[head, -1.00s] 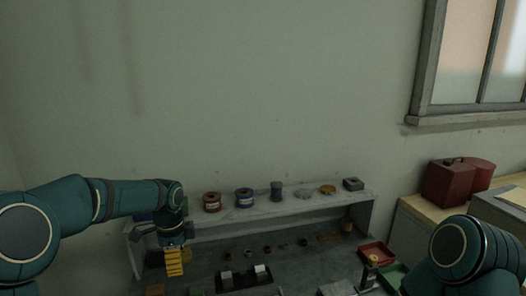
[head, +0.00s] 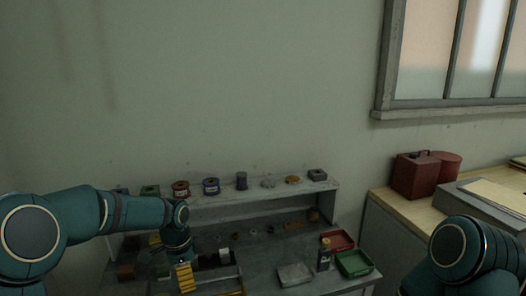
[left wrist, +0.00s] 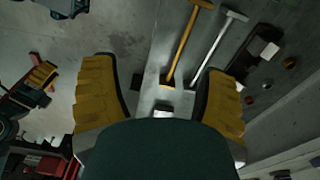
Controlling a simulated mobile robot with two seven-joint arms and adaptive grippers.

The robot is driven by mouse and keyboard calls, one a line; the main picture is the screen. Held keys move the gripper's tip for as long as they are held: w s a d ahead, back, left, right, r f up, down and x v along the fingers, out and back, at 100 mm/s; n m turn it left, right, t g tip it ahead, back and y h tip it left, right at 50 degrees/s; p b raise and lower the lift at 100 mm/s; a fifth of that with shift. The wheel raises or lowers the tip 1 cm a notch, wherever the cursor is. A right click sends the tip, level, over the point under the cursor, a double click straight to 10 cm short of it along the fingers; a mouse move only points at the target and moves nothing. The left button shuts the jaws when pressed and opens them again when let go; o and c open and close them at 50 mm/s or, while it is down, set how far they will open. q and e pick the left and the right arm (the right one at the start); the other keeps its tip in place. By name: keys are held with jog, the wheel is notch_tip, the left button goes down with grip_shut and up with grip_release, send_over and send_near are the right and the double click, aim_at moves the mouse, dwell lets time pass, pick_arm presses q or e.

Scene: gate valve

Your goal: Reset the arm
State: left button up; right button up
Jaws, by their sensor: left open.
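My left gripper (head: 186,278) hangs with its yellow fingers pointing down over the left part of the workbench (head: 262,285). In the left wrist view its two yellow ridged fingers (left wrist: 160,82) stand wide apart with nothing held between them. Beyond them lie a yellow T-handled bar (left wrist: 188,42) and a grey T-handled bar (left wrist: 213,48), apart from the fingers. My right arm shows only as a teal joint at the lower right of the head view. A yellow ridged finger (left wrist: 42,75) at the left of the left wrist view looks like my right gripper; its opening is unclear.
A shelf (head: 262,196) behind the bench carries several spools and small parts. A red bin (head: 338,239) and a green bin (head: 355,264) stand at the bench's right, beside a small bottle (head: 324,254). A red can (head: 413,176) stands on the side counter (head: 405,207).

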pick_arm(q)
notch_tip(320, 180, down, 10)
jog(key=s+d+n+h+b, duration=0.1)
jog(key=s+d+n+b, duration=0.1)
jog(key=d, duration=0.1)
jog(key=s+d+f+n+h+b, duration=0.1)
jog(key=s+d+f+n+b, duration=0.2)
jog(key=s+f+n, duration=0.4)
jog(key=s+d+f+n+t+h+b, duration=0.1)
jog(key=s+d+f+n+b, duration=0.2)
jog(key=s+f, duration=1.1)
jog(key=n, duration=0.3)
jog(key=shift+d+f+n+t, duration=0.2)
jog(key=shift+n+t, duration=0.1)
jog(key=shift+n, duration=0.1)
pick_arm(e)
notch_tip(320, 180, down, 10)
jog(key=a, duration=0.1)
jog(key=shift+s, duration=0.3)
